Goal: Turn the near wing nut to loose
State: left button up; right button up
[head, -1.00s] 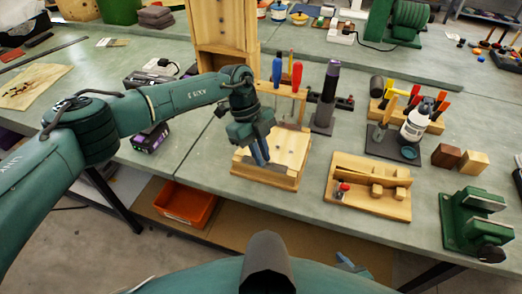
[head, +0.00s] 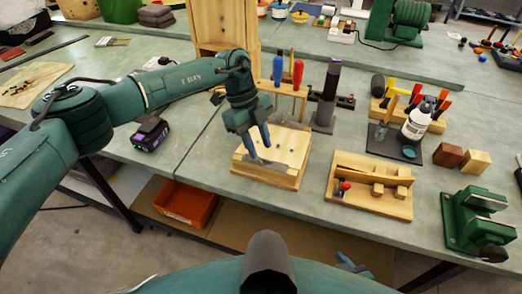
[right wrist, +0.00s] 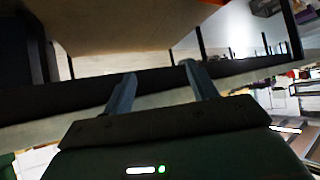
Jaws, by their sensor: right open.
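A pale wooden box (head: 284,170) stands near the front edge of the bench in the head view. Small dark spots and a grey patch show on its top, but I cannot make out a wing nut there. My left gripper (head: 260,150) points down over the box's top, at its left half, fingers apart. It hides part of the top, and I cannot tell whether the tips touch anything. My right gripper (right wrist: 160,80) is open and empty in the right wrist view, low by the bench's underside.
A tool rack with screwdrivers (head: 298,74) and a dark upright cylinder (head: 327,97) stand behind the box. A wooden fixture (head: 372,205) and green vise (head: 474,222) are to the right. An orange bin (head: 185,203) sits below the bench.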

pick_arm(q)
jog(key=b+v, duration=0.1)
jog(key=v, duration=0.9)
jog(key=shift+r+b, duration=0.2)
jog(key=shift+b, duration=0.2)
pick_arm(e)
jog(key=shift+w+a+t+y, duration=0.25)
jog(key=shift+a+t+y, duration=0.05)
jog(key=shift+a, duration=0.15)
